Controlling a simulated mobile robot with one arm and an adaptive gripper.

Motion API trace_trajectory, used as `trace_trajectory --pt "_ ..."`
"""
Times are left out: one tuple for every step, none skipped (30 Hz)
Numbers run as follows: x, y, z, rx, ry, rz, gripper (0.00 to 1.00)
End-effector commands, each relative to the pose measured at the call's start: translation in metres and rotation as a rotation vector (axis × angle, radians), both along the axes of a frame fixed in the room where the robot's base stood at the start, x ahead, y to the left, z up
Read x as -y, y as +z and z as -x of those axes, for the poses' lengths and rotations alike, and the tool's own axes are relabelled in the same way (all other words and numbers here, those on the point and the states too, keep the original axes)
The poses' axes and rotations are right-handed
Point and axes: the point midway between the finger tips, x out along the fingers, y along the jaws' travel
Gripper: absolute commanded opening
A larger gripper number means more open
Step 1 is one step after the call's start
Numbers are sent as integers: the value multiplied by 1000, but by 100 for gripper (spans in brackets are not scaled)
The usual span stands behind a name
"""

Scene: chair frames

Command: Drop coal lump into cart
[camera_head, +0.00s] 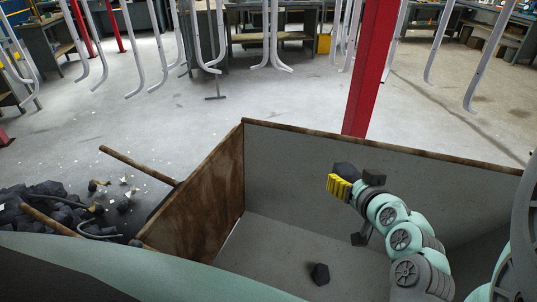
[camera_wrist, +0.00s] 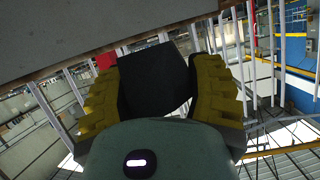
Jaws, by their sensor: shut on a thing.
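My gripper (camera_head: 340,186) is shut on a black coal lump (camera_head: 346,169), which shows at its tip in the head view. In the wrist view the coal lump (camera_wrist: 154,80) sits between the two yellow fingers of my gripper (camera_wrist: 155,88). The cart (camera_head: 205,215) is an open box with rusty outer walls and a grey inside. My gripper appears over or within the cart's opening, in front of its far wall; its exact height is unclear. Another dark lump (camera_head: 319,273) lies on the cart floor. A dark piece (camera_head: 359,239) below my arm is partly hidden.
A pile of coal (camera_head: 50,210) with debris lies on the floor left of the cart. A red post (camera_head: 370,75) stands just behind the cart. Grey hanging chair frames (camera_head: 205,40) and workbenches are farther back.

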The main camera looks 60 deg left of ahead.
Motion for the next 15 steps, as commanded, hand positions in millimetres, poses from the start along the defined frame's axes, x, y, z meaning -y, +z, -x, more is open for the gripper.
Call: trace_trajectory --pt "-1 -5 1 1 4 -1 13" --pt "-1 -6 1 1 3 -1 13" --pt "-1 -7 1 1 3 -1 13" --pt "-1 -8 1 1 3 -1 13" --pt "-1 -7 1 3 4 -2 13" --pt "-1 -7 1 3 4 -2 13" --pt "-1 -7 1 3 3 -1 13" --pt "-1 -7 1 3 3 -1 13" --pt "-1 -7 1 3 3 -1 13" --pt "-1 -7 0 3 3 -1 13" --pt "-1 -7 0 3 3 -1 13" --pt "-1 -7 0 2 2 -2 63" --pt "-1 -7 0 2 2 -2 66" --pt "-1 -7 0 2 2 -2 69" --pt "-1 -7 0 2 1 -1 73"
